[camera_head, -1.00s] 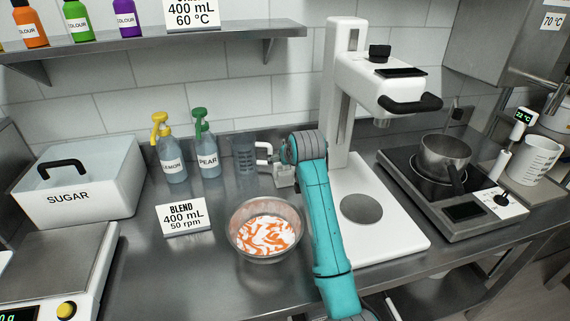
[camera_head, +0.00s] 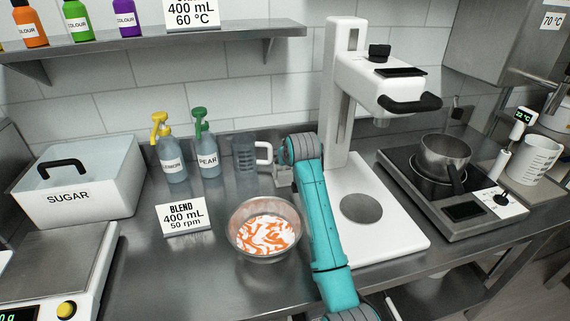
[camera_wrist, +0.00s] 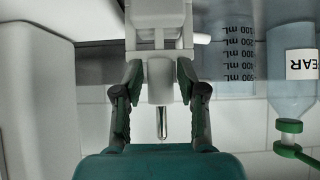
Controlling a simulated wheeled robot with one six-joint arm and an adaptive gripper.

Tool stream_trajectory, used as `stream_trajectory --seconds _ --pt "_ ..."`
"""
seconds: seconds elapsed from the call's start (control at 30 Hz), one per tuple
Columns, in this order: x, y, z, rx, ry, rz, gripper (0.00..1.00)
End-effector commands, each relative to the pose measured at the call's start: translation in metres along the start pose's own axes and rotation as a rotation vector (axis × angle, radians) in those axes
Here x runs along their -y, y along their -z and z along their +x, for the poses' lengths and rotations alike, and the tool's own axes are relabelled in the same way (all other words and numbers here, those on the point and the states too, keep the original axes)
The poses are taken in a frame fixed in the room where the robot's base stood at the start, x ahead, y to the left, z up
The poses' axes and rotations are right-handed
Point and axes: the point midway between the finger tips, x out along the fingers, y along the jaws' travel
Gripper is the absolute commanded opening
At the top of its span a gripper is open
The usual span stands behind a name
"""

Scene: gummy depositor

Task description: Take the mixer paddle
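In the wrist view my gripper (camera_wrist: 160,85) is open, with one dark green finger on each side of a pale cylinder with a thin metal pin. This looks like the top of the mixer paddle (camera_wrist: 160,90); its other end is hidden. Narrow gaps show between the fingers and the cylinder. A pale holder (camera_wrist: 158,40) stands right behind it. In the head view my teal arm hides the gripper and the paddle; only part of the grey holder (camera_head: 283,174) shows left of the arm.
A clear measuring jug (camera_head: 243,155) stands close by on the left, beside the pear bottle (camera_head: 207,160). A bowl with orange and white contents (camera_head: 266,235) sits in front. The white mixer stand (camera_head: 395,235) is right of my arm, then a hotplate with a pot (camera_head: 445,155).

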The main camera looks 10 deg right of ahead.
Motion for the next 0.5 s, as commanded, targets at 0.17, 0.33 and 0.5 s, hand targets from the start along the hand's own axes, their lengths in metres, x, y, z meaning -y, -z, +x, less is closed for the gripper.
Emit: stream_trajectory --seconds 0.17,0.33,0.5 --pt "0.0000 -0.0001 0.0000 0.000 0.000 0.000 0.00" --pt "0.0000 0.0007 -0.0006 0.000 0.000 0.000 0.00" --pt "0.0000 0.0071 -0.0056 -0.002 0.000 0.000 0.00"
